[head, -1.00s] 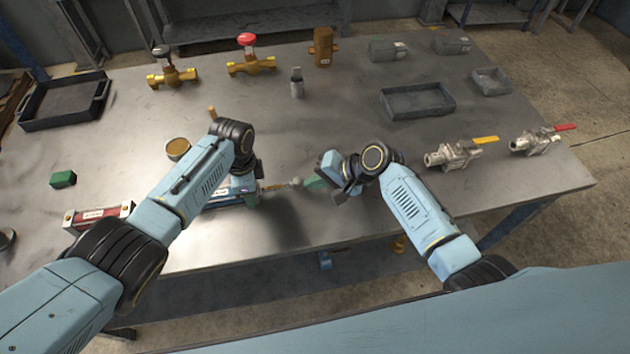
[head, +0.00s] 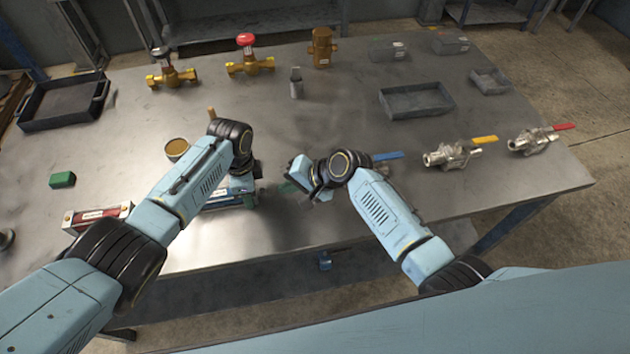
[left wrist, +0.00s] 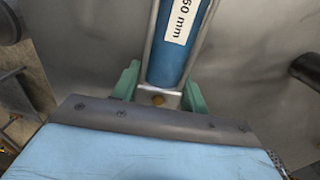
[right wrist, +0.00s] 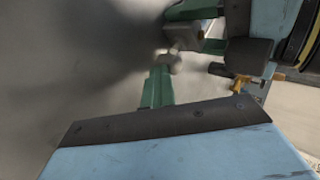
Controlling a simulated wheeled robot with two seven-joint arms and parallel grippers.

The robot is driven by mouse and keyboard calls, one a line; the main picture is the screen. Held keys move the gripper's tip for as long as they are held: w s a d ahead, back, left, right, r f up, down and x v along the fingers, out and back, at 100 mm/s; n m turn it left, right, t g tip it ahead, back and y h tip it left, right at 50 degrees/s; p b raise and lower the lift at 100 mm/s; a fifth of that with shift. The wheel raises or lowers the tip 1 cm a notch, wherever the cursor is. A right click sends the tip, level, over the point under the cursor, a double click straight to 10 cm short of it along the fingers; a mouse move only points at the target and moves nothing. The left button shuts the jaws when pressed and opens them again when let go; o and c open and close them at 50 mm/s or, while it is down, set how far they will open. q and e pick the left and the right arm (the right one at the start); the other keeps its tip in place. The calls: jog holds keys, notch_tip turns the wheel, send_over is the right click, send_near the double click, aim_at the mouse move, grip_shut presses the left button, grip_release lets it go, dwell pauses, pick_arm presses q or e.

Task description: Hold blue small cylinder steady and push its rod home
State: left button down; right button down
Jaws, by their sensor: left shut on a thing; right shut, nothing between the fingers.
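The blue small cylinder (left wrist: 182,50), with a "60 mm" label, lies between the green fingers of my left gripper (left wrist: 160,92), which is shut on it. In the head view the left gripper (head: 243,192) hides much of the cylinder, and a labelled part (head: 218,204) shows below the arm. My right gripper (head: 290,188) is shut and empty, just right of the cylinder. In the right wrist view its green fingers (right wrist: 158,90) are at the rod's end (right wrist: 174,63). Only a short length of rod shows before the end block (right wrist: 184,36); whether fingers and rod touch is unclear.
A red cylinder (head: 98,215) and a green block (head: 62,180) lie to the left. A round brown-topped cup (head: 177,148) stands behind the left arm. Valves (head: 453,153), grey trays (head: 418,112) and a black tray (head: 62,120) stand around.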

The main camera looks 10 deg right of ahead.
pick_arm(q)
jog(key=shift+d, duration=0.25)
pick_arm(e)
jog(key=shift+s+d, duration=0.3)
jog(key=d, duration=0.1)
jog(key=s+d, duration=0.1)
jog(key=d, duration=0.1)
jog(key=shift+s+d, duration=0.1)
jog(key=shift+s, duration=0.15)
pick_arm(q)
jog(key=shift+a, duration=0.1)
pick_arm(e)
jog(key=v, duration=1)
jog(key=shift+w, duration=0.15)
pick_arm(q)
jog(key=c, duration=0.7)
grip_release()
jog(key=shift+r, duration=0.1)
